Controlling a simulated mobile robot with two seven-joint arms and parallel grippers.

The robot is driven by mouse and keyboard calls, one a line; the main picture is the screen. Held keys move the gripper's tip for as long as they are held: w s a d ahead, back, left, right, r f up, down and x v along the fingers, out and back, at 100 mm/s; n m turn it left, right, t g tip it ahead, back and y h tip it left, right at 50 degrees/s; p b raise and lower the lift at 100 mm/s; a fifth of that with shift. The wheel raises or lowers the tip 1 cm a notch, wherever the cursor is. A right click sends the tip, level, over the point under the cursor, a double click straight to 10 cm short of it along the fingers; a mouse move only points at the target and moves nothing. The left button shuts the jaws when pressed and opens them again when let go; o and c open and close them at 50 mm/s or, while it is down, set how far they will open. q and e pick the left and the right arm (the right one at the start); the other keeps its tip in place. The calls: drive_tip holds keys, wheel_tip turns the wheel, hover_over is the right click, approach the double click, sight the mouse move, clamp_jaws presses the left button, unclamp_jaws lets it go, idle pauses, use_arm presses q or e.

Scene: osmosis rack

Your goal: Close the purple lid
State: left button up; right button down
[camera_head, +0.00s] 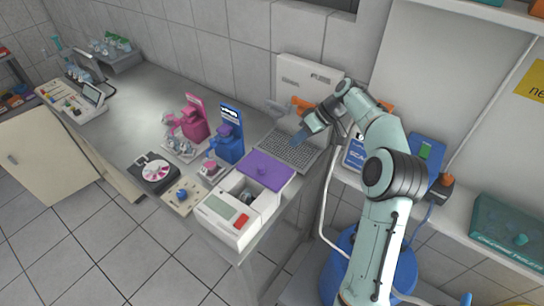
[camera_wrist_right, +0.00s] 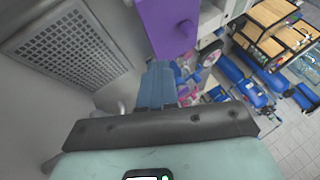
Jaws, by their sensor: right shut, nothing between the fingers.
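The purple lid (camera_head: 267,170) lies over the right rear part of a white box-shaped device (camera_head: 232,218) on the counter. The device's front part stays uncovered, with a dark opening (camera_head: 247,193) beside the lid. In the right wrist view the purple lid (camera_wrist_right: 168,25) is at the top, ahead of the fingers. My right gripper (camera_head: 299,138) is shut and empty above the grated drain area, behind and to the right of the lid, apart from it. Its blue fingers (camera_wrist_right: 158,84) show together in the right wrist view. My left gripper is not in view.
A grated drain (camera_head: 290,151) is set in the counter below my right gripper. Blue (camera_head: 230,138) and pink (camera_head: 194,122) devices stand left of the lid. A shelf with a teal box (camera_head: 510,228) is on the right. The counter's far left middle is clear.

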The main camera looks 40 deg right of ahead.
approach(272, 168)
drive_tip(key=w+f, duration=0.3)
drive_tip(key=shift+w+a+f, duration=0.2)
drive_tip(key=shift+a+f, duration=0.1)
drive_tip(key=shift+a, duration=0.05)
drive_tip(key=a, duration=0.3)
drive_tip(key=shift+a, duration=0.4)
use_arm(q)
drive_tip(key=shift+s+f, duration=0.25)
use_arm(e)
drive_tip(key=shift+a, duration=0.1)
drive_tip(key=shift+w, duration=0.1)
